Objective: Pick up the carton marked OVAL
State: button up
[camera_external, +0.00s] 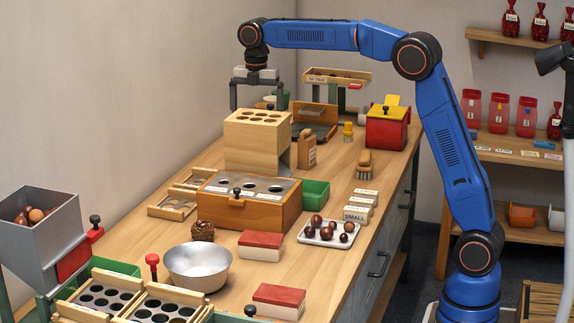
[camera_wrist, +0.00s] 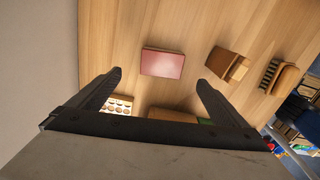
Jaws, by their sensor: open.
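No marking reading OVAL is legible in either view, so I cannot tell which carton bears it. Two red-topped, white-sided cartons stand at the front of the bench, one behind (camera_external: 261,246) and one nearer (camera_external: 279,301). A small brown carton (camera_external: 307,149) stands past the middle. In the wrist view a pinkish-red flat-topped block (camera_wrist: 162,62) lies below and beyond the fingers, with a brown box (camera_wrist: 225,63) to its right. My gripper (camera_external: 255,106) points down at the back left, empty and open; its fingers are spread in the wrist view (camera_wrist: 158,84).
Nearby are a drawer-like wooden box (camera_external: 248,211), green bin (camera_external: 316,195), brush (camera_external: 364,164) and red box (camera_external: 387,132). A steel bowl (camera_external: 198,268) and chestnut tray (camera_external: 328,240) stand forward.

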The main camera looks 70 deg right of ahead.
notch_tip(320, 180, down, 6)
jog(key=shift+f, duration=0.15)
jog(key=shift+s+f, duration=0.15)
jog(key=shift+f, duration=1.25)
jog(key=shift+s+f, duration=0.1)
jog(key=shift+f, duration=1.3)
jog(key=c, duration=1.2)
